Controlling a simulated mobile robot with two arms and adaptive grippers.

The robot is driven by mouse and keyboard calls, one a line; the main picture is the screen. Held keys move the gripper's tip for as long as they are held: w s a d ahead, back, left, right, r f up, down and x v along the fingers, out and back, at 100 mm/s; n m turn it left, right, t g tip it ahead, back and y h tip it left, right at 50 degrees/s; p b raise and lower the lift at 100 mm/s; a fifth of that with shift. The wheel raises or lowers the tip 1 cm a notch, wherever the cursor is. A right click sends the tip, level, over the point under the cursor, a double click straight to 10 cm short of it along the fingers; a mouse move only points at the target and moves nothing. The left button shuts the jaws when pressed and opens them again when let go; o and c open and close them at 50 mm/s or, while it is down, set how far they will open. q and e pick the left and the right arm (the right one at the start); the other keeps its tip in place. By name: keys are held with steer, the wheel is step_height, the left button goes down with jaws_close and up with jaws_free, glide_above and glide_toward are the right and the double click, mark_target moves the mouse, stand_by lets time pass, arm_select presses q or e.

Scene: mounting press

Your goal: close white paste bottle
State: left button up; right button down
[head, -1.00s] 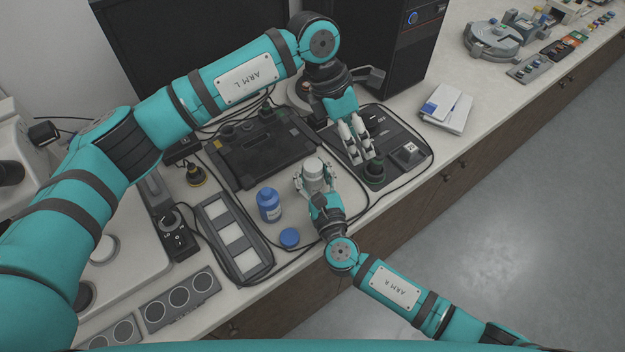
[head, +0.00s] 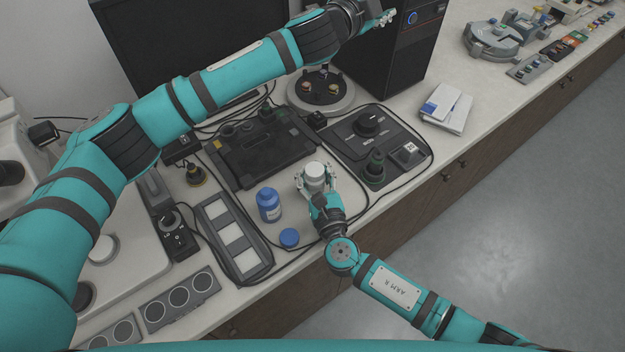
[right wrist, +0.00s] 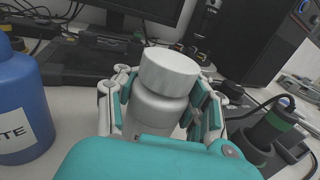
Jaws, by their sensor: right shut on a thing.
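The white bottle (head: 315,172) stands upright on the bench between the fingers of my right gripper (head: 317,186). In the right wrist view the white bottle (right wrist: 157,112) has a wide white cap (right wrist: 169,72) sitting on its top. I cannot tell how tightly the cap is screwed on. The fingers of my right gripper (right wrist: 163,108) are shut on the bottle's body from both sides, below the cap. The lower part of its label is hidden by my gripper. My left gripper (head: 384,19) is high at the top, in front of the black computer tower, away from the bottle.
A blue bottle (head: 268,206) stands left of the white one, with a blue cap (head: 289,238) lying near the bench edge. A black control panel (head: 345,149) with a knob and a green-ringed stand (head: 376,166) is to the right. Cables loop around the bench.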

arm_select(q)
steer(key=a+f+n+g+y, duration=0.2)
steer(key=a+f+n+y, duration=0.25)
steer(key=f, duration=0.35)
arm_select(e)
steer(key=shift+f, duration=0.1)
arm_select(q)
steer(key=n+g+y, duration=0.4)
steer(key=g+y, duration=0.2)
steer(key=g, duration=0.6)
glide_above(312, 163)
step_height(312, 163, down, 12)
steer(key=shift+f, duration=0.15)
step_height(312, 163, down, 7)
steer(key=shift+r, duration=0.15)
steer(key=shift+s+f, duration=0.1)
steer(key=shift+f, duration=0.45)
arm_select(e)
steer(key=shift+s+a, duration=0.1)
arm_select(q)
steer(key=shift+f, duration=0.25)
